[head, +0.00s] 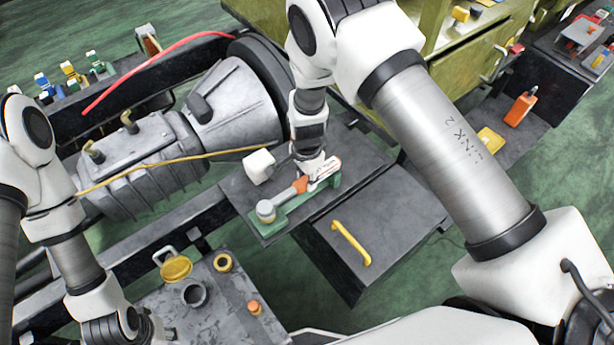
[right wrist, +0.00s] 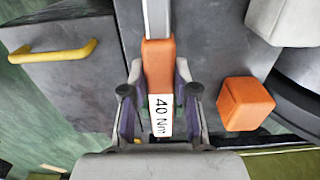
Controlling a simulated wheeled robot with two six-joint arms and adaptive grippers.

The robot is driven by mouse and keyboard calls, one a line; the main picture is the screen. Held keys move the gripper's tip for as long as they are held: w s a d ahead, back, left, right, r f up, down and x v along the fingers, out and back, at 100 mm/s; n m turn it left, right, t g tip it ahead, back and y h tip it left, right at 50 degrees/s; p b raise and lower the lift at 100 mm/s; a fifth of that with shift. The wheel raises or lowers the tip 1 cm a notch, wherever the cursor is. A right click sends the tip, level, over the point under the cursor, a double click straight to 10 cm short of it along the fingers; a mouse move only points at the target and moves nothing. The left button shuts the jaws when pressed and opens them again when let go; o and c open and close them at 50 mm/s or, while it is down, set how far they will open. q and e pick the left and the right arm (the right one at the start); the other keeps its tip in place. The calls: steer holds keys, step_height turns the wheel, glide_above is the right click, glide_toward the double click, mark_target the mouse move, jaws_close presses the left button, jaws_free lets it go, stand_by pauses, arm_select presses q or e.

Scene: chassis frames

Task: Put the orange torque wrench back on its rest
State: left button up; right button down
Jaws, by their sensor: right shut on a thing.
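The torque wrench has an orange handle (head: 300,185) and a round grey head (head: 266,208) in the head view. In the right wrist view its handle, marked 40 Nm (right wrist: 160,85), lies between the fingers, with the metal shaft running up. My right gripper (head: 316,178) is shut on this handle; its fingers also show in the right wrist view (right wrist: 158,105). The green rest (head: 295,212) lies under the wrench on the grey plate. I cannot tell whether wrench and rest touch. My left gripper (head: 150,328) is low on the left, partly hidden by its arm.
A white block (head: 260,165) stands close behind the wrench. An orange block (right wrist: 245,103) is right of the handle in the wrist view. A grey box with a yellow handle (head: 350,243) is to the right. A large grey gearbox (head: 140,165) is at left.

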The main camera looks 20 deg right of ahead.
steer(key=shift+f, duration=0.1)
stand_by(0.3)
steer(key=shift+f+b, duration=0.2)
steer(key=shift+b, duration=0.1)
steer(key=c, duration=0.8)
jaws_free()
steer(key=shift+r, duration=0.1)
step_height(320, 180, up, 7)
steer(key=p, duration=0.5)
